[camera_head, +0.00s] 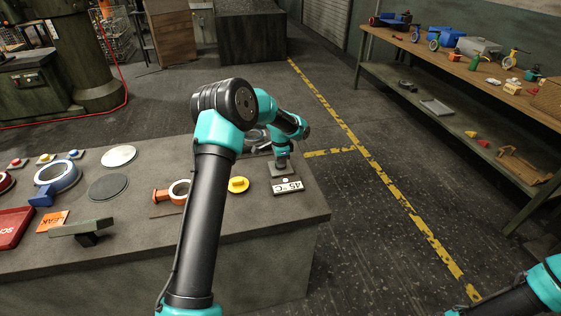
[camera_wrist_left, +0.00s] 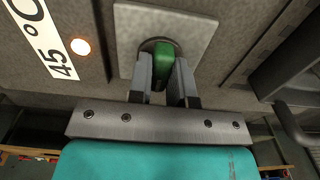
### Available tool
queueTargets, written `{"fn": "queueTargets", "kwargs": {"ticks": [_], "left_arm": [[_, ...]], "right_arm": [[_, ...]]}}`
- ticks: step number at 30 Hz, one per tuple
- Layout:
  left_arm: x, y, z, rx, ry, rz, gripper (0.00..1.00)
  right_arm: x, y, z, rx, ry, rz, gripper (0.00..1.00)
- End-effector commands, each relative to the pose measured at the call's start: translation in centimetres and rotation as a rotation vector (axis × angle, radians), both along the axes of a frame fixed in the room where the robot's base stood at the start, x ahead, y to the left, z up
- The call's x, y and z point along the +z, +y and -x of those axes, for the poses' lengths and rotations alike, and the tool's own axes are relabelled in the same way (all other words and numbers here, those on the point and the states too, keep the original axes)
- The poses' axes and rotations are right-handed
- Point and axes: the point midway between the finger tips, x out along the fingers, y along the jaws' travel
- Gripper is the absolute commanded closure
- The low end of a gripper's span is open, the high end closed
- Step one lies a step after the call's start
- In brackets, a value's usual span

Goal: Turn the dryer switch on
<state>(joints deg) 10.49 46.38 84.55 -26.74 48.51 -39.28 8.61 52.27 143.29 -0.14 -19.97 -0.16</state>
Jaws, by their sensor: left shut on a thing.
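The dryer switch (camera_wrist_left: 163,62) is a green lever on a square grey plate (camera_wrist_left: 196,40) in the left wrist view. My left gripper (camera_wrist_left: 165,78) is shut on the green lever, with one finger on each side of it. In the head view the plate (camera_head: 279,170) shows at the right end of the bench, with my left gripper (camera_head: 282,160) over it. The lever itself is hidden there. A white "45 °C" label (camera_head: 288,187) lies in front of the plate. A small round pale-orange lamp (camera_wrist_left: 80,46) sits between label and plate.
The grey bench (camera_head: 262,250) also holds a yellow knob (camera_head: 238,185), an orange-handled ring (camera_head: 162,196), a blue ring casting (camera_head: 58,176), a red tray (camera_head: 12,228) and discs. A wooden shelf (camera_head: 470,75) stands right. The floor between is clear. My right arm shows at bottom right.

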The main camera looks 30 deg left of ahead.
Motion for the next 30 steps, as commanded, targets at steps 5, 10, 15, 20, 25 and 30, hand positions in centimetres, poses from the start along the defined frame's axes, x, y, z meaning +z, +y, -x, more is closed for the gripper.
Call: {"fn": "queueTargets", "kwargs": {"ticks": [5, 10, 15, 20, 25, 30], "left_arm": [[0.0, 0.0, 0.0, -0.002, -0.001, -0.001, 0.69], [0.0, 0.0, 0.0, -0.001, -0.001, -0.001, 0.55], [0.0, 0.0, 0.0, 0.000, 0.000, 0.000, 0.55], [0.4, 0.0, 0.0, 0.000, -0.001, -0.001, 0.55], [2.1, 0.0, -0.1, 0.000, -0.002, -0.001, 0.55], [5.0, 0.0, -0.1, 0.000, -0.004, -0.001, 0.55]], "right_arm": [[0.0, 0.0, 0.0, 0.000, 0.000, 0.000, 0.50], [0.0, 0.0, 0.0, 0.000, 0.000, 0.000, 0.50], [0.0, 0.0, 0.0, 0.000, 0.000, 0.000, 0.50], [0.0, 0.0, 0.0, 0.000, 0.000, 0.000, 0.50], [0.0, 0.0, 0.0, 0.000, 0.000, 0.000, 0.50], [0.0, 0.0, 0.0, 0.000, 0.000, 0.000, 0.50]]}}
